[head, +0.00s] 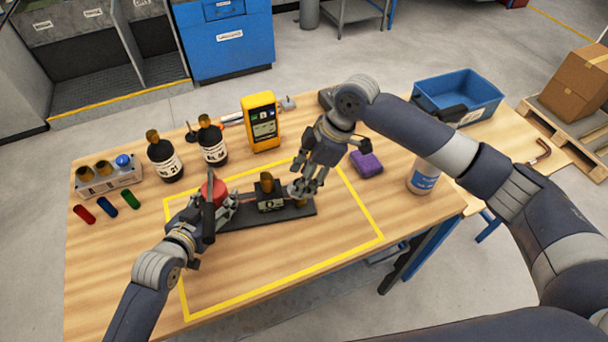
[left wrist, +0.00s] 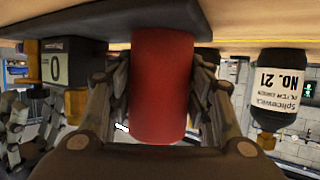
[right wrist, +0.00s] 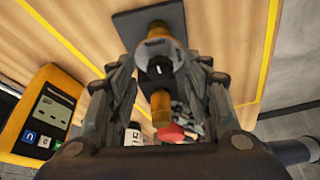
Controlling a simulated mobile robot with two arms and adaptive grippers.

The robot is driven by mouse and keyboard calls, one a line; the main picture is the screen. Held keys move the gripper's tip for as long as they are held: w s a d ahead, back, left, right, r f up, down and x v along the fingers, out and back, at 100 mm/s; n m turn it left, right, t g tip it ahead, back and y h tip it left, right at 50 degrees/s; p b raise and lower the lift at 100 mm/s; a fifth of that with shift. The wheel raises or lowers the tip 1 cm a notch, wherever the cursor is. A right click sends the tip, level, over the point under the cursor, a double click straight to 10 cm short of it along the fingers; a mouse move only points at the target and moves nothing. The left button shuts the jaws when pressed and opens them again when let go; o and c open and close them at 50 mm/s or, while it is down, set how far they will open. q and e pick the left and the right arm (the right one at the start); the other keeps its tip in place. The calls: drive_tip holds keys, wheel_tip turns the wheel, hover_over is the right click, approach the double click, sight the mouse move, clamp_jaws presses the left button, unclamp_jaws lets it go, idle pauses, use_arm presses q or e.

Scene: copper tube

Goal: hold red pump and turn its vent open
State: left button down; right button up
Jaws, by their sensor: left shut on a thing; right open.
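The red pump (head: 217,188) is a red cylinder on a dark base plate (head: 240,217) inside the yellow outline on the table. My left gripper (head: 210,205) is shut on it; the left wrist view shows the red cylinder (left wrist: 163,85) between both fingers. A dark block (head: 271,203) with a brass top stands further right on the plate; its white "0" label shows in the left wrist view (left wrist: 56,68). My right gripper (head: 305,188) is open at the plate's right end. Between its fingers, the right wrist view shows a round grey dial (right wrist: 157,60) with a dark mark and brass parts. Finger contact there is unclear.
A yellow meter (head: 261,122) and two dark bottles (head: 164,158) stand behind the plate. The table in front of the plate is clear.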

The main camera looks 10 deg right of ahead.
use_arm(q)
drive_tip(key=shift+r, duration=0.1)
use_arm(e)
drive_tip(key=v, duration=1.1)
drive_tip(key=shift+d+r, duration=0.2)
drive_tip(key=shift+r, duration=0.1)
drive_tip(key=shift+w, duration=0.1)
use_arm(q)
drive_tip(key=c, duration=0.7)
unclamp_jaws()
